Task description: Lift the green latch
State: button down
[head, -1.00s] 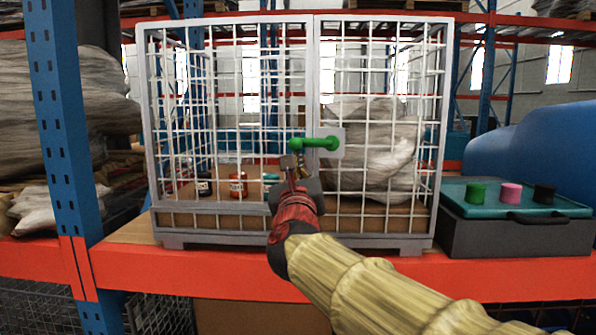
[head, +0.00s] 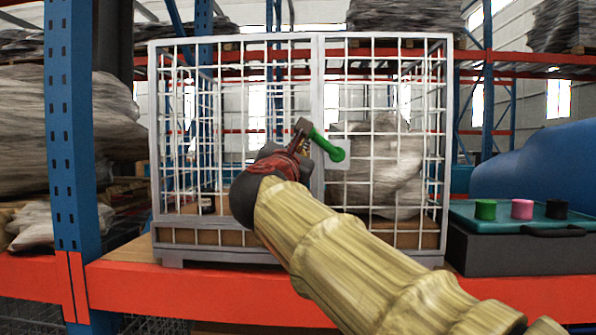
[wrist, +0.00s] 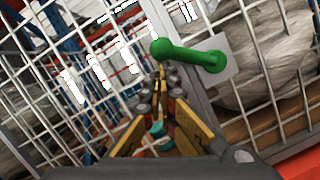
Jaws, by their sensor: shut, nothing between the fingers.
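The green latch (head: 326,144) is on the front of the white wire cage (head: 318,62), by the post between its two front panels. It slants, its left end raised above its round right end, which sits on a pale plate (head: 336,161). My gripper (head: 303,127) is shut and empty at the latch's raised left end, seeming to touch it. In the wrist view the latch (wrist: 188,54) lies just beyond the fingertips (wrist: 160,76); exact contact is hard to tell. My arm hides the cage's lower middle.
The cage stands on an orange-edged shelf (head: 120,285). A wrapped bundle (head: 385,165) is inside its right half. On the right is a dark case (head: 515,250) with green, pink and black knobs. A blue upright (head: 75,130) stands on the left.

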jog(key=shift+s+d+r+m+g+h+b, duration=0.15)
jog(key=shift+d+r+m+g+h, duration=0.3)
jog(key=shift+r+m, duration=0.75)
jog(key=shift+w+d+r+m+g+h+b, duration=0.15)
jog(key=shift+d+r+m+h, duration=0.25)
jog(key=shift+m, duration=1.4)
jog(key=shift+s+d+r+m+g+h+b, duration=0.1)
jog(key=shift+d+r+m+g+h, duration=0.35)
jog(key=shift+r+m, duration=0.8)
jog(key=shift+d+f+m, duration=0.2)
jog(key=shift+f+m, duration=0.1)
jog(key=shift+m, duration=0.05)
jog(key=shift+f, duration=0.1)
